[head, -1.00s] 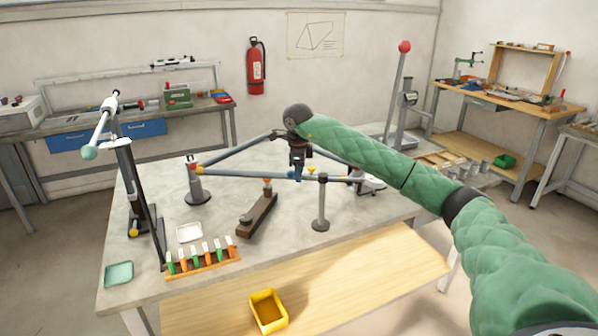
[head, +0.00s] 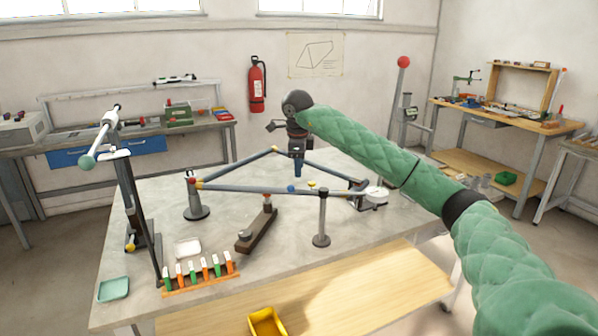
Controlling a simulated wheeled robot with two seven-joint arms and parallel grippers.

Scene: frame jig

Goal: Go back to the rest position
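My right arm, in a green padded sleeve, reaches in from the right. Its dark gripper (head: 298,172) hangs pointing down over the middle of the bench, in front of the far tubes of the frame. Its fingertips appear above the long near tube, apart from it. They are too small to tell whether they are open or shut. The blue-grey tube frame (head: 240,188) rests on the jig posts (head: 321,222) and is joined at its corners. My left arm and gripper are out of view.
The grey bench (head: 215,283) holds a tall stand (head: 135,200) at left, a rack of orange and green-handled tools (head: 200,283), a white dish (head: 188,248) and a green tray (head: 113,290). A yellow bin (head: 266,322) is at the front. A red-knobbed lever (head: 403,62) stands behind my arm.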

